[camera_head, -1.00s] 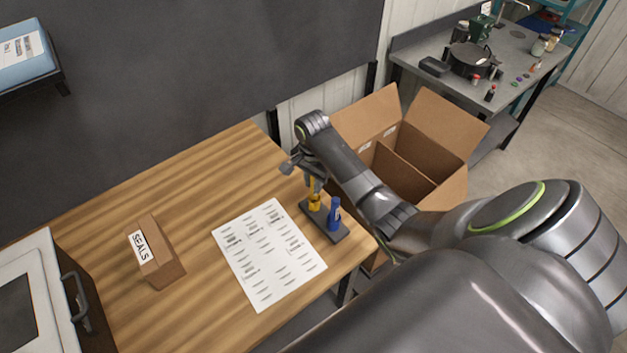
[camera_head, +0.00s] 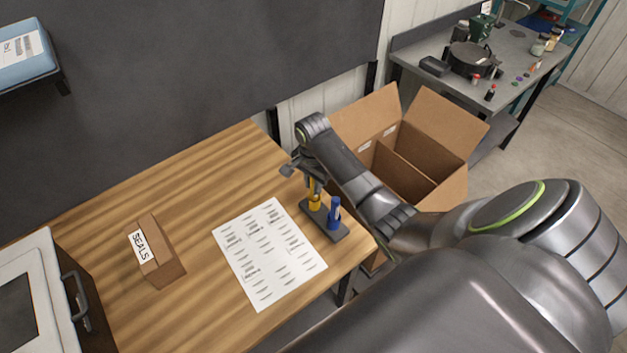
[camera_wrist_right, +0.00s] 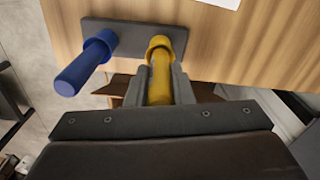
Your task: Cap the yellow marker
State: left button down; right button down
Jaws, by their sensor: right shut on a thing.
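The yellow marker (camera_wrist_right: 161,80) is between the two fingers of my right gripper (camera_wrist_right: 163,88), which is shut on it. It also shows under the gripper in the head view (camera_head: 314,201). Its far end meets a wider yellow ring, the cap (camera_wrist_right: 158,44), at the dark stand (camera_wrist_right: 128,27). I cannot tell how deep the marker sits in the cap. A blue marker (camera_wrist_right: 82,68) stands in the same stand, beside the yellow one, apart from my fingers. My left gripper is not in view.
A printed sheet (camera_head: 268,254) lies on the wooden table (camera_head: 205,190) left of the stand. A SEALS box (camera_head: 160,255) stands further left. An open cardboard box (camera_head: 440,185) stands past the table's right edge. The table's middle is clear.

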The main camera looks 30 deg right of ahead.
jog(key=shift+f, duration=0.7)
dwell(0.5)
jog(key=c, duration=1.2)
grip_release()
